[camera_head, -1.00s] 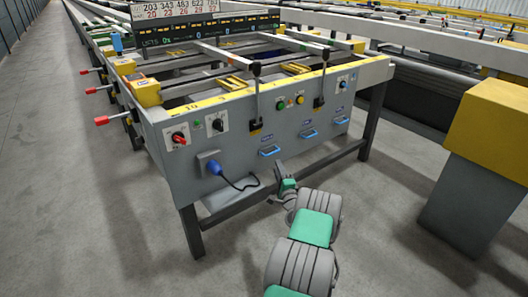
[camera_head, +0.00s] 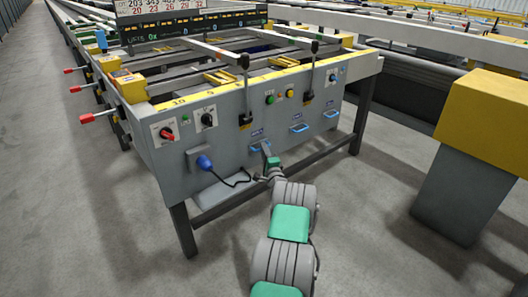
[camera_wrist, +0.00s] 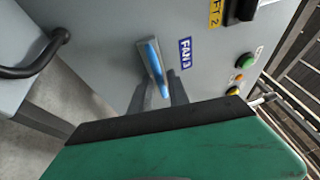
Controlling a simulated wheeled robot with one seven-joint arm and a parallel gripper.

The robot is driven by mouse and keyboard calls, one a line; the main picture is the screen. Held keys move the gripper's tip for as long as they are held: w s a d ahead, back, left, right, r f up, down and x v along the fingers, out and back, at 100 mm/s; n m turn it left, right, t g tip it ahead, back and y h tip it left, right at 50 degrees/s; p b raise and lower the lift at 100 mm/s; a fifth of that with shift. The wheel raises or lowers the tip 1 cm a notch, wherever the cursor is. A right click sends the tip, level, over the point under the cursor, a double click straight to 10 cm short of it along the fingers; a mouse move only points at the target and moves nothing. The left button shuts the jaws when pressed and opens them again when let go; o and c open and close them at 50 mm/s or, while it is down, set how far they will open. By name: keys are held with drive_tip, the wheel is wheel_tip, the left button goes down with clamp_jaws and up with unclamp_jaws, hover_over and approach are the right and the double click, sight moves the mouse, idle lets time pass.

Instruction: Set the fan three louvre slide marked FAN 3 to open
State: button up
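The FAN 3 slide has a blue handle (camera_wrist: 153,64) on the grey panel, beside a blue FAN 3 label (camera_wrist: 186,53) in the wrist view. In the head view it appears to be the leftmost of three blue handles (camera_head: 256,147), partly behind my gripper. My gripper (camera_head: 268,151) is at the panel front, close to that handle. In the wrist view its green and dark body fills the bottom, just below the handle. Grey shapes flank the handle's lower end; I cannot tell whether they are fingers or shadows. Contact and finger opening are unclear.
Two more blue handles (camera_head: 298,128) (camera_head: 331,113) lie to the right. An upright black lever (camera_head: 245,90) and a green button (camera_head: 270,99) are above. A blue plug (camera_head: 204,163) with a black cable hangs at left. A yellow-topped grey post (camera_head: 470,165) stands at right.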

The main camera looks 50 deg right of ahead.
clamp_jaws()
idle(1.1)
